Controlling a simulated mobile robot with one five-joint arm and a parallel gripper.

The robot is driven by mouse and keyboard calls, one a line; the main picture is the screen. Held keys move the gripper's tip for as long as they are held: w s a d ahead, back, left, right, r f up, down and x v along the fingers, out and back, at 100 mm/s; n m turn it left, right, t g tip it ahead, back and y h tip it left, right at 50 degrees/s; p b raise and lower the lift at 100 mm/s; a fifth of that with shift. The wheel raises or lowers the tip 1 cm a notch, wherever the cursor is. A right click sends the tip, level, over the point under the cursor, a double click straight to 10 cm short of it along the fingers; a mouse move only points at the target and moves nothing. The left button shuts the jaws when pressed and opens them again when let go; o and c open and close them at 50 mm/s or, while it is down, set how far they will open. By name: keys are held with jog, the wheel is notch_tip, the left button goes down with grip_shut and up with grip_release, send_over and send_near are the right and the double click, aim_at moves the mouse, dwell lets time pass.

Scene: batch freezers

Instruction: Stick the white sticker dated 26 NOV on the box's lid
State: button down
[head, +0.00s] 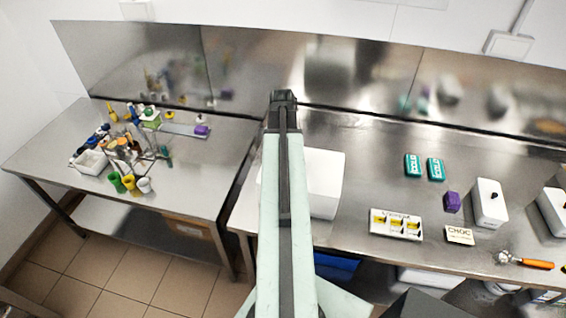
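My arm reaches away from me up the middle of the head view, with my gripper (284,98) at its far end, dark and pointing toward the back wall panel. I cannot make out whether its fingers are apart. A large plain white box (325,183) stands on the steel counter, partly hidden behind my arm. A small white tray or sheet (381,232) with yellow and white pieces lies to its right. These pieces may be stickers, but no date is legible and I cannot pick out the 26 NOV one.
Two teal cold packs (413,165), a purple block (452,202), a CHOC card (459,235), white black-knobbed containers (489,205) and an orange-handled scoop (537,264) are on the right counter (375,165). A cluttered steel table (195,180) stands left, across a narrow gap.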

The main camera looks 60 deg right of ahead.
jog(key=shift+f+b, duration=0.85)
dwell(0.5)
dwell(0.5)
notch_tip(320, 180, up, 7)
jog(key=p, duration=0.7)
dwell(0.5)
